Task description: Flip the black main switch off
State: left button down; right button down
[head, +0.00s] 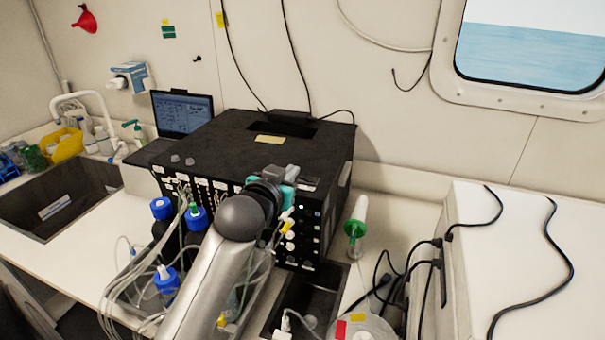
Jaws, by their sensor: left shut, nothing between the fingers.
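A large black instrument box (225,140) stands on the counter in the middle of the head view. Its front panel carries rows of white labels, knobs and ports. My left gripper (284,172), grey with teal parts, is at the upper front edge of this box, at the right part of the panel. It is shut and empty. I cannot tell whether it touches the panel. I cannot make out the black main switch; my arm and gripper cover part of the panel. My right gripper is not in view.
Blue-capped bottles (166,281) and tubing stand in front of the box. An open laptop (183,113) and a sink (64,200) are to the left. A green-and-white item (355,229) stands right of the box. A white case (535,255) with black cables is at right.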

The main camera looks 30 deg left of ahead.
pick_arm(q)
jog(key=shift+w+f, duration=0.1)
jog(key=shift+w, duration=0.05)
jog(key=p, duration=0.1)
send_over(303, 186)
notch_tip(303, 186, down, 2)
jog(key=shift+w+d+f, duration=0.1)
jog(key=shift+f, duration=0.05)
notch_tip(303, 186, down, 3)
jog(key=shift+r, duration=0.2)
jog(key=shift+a+f, duration=0.2)
jog(key=shift+f, duration=0.55)
